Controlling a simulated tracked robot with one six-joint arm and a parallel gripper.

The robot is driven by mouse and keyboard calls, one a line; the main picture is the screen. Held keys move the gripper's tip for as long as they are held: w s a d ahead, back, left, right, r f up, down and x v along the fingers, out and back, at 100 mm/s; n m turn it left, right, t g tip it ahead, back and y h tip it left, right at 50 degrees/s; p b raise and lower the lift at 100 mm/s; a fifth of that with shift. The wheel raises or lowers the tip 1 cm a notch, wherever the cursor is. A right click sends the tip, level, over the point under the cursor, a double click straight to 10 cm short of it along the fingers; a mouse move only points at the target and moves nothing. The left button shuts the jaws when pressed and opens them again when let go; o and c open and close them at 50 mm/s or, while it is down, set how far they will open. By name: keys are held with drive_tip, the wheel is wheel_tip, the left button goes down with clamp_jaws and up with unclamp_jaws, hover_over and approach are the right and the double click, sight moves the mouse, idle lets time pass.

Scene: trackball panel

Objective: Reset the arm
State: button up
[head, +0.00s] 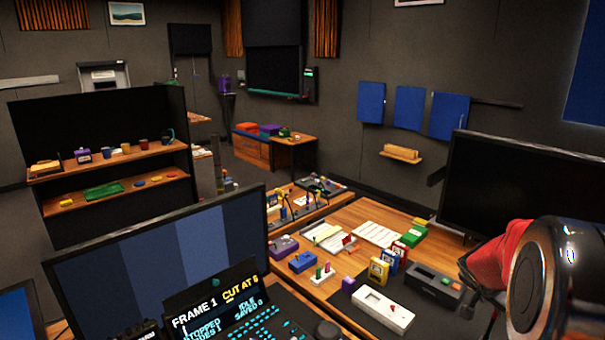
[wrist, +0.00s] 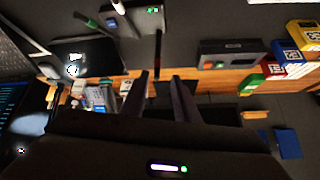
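My gripper (wrist: 160,77) shows in the wrist view as two dark fingers standing apart, with nothing between them. It is open and empty. The wrist picture is turned over, with the wooden desk and its objects in the upper part. In the head view, part of my arm, red and black with a round end, fills the lower right; I cannot make out the fingertips there. A control panel (head: 262,325) with lit cyan keys stands at the bottom. Its small screen (head: 215,300) reads "FRAME 1", "CUT AT 6", "STOPPED" and "IDLE SAVED 0".
A large monitor (head: 165,255) stands behind the panel; a black monitor (head: 525,195) stands at right, behind my arm. The wooden desk (head: 345,270) holds a white device (head: 383,308), a dark grey device (head: 433,285) and several coloured boxes. A shelf (head: 110,170) stands at left.

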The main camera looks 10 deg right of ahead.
drive_tip(key=w+a+r+t+y, duration=0.2)
drive_tip(key=w+a+r+t, duration=0.1)
drive_tip(key=w+a+t, duration=0.3)
drive_tip(key=s+a+r+n+y, duration=0.1)
drive_tip(key=a+r+n+y, duration=0.15)
drive_tip(key=a, duration=0.65)
drive_tip(key=s+a+r+n+y, duration=0.1)
drive_tip(key=a+n+y, duration=0.15)
drive_tip(key=a, duration=0.65)
drive_tip(key=s+a+r+n+g, duration=0.1)
drive_tip(key=s+a+n, duration=0.2)
drive_tip(key=s+a, duration=0.2)
drive_tip(key=s+a+r+n+g, duration=0.1)
drive_tip(key=s+a, duration=0.4)
drive_tip(key=s, duration=0.6)
drive_tip(key=s+a+r+n+g, duration=0.2)
drive_tip(key=s+a+n, duration=0.2)
drive_tip(key=s, duration=0.4)
drive_tip(key=shift+a+n, duration=0.3)
drive_tip(key=shift+a, duration=0.25)
